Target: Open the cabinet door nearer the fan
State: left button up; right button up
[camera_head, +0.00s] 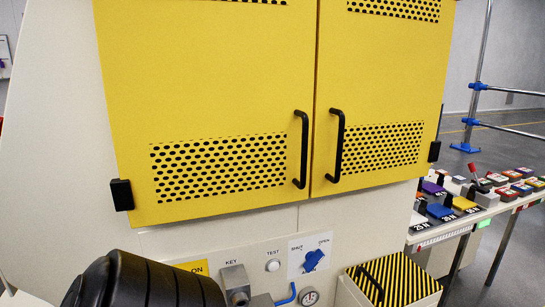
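A cabinet has two yellow doors side by side, the left door (215,80) and the right door (375,75). Both look shut, with a narrow seam between them. The left door has a black vertical bar handle (304,150) near the seam, and the right door has a matching handle (340,145). Both doors have perforated vent panels and a black block at the lower outer edge. No fan shows in this view, so I cannot tell which door is nearer to it. Neither of my grippers is in view.
Below the doors, a pale panel carries a blue knob (314,260) between SHUT and OPEN labels, a white TEST button (272,266) and a gauge (310,297). A black-and-yellow striped box (415,283) stands lower right. A table with coloured blocks (440,211) is at right.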

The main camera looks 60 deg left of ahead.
aim_at(380, 66)
jog(key=k, duration=0.25)
jog(key=u, duration=1.45)
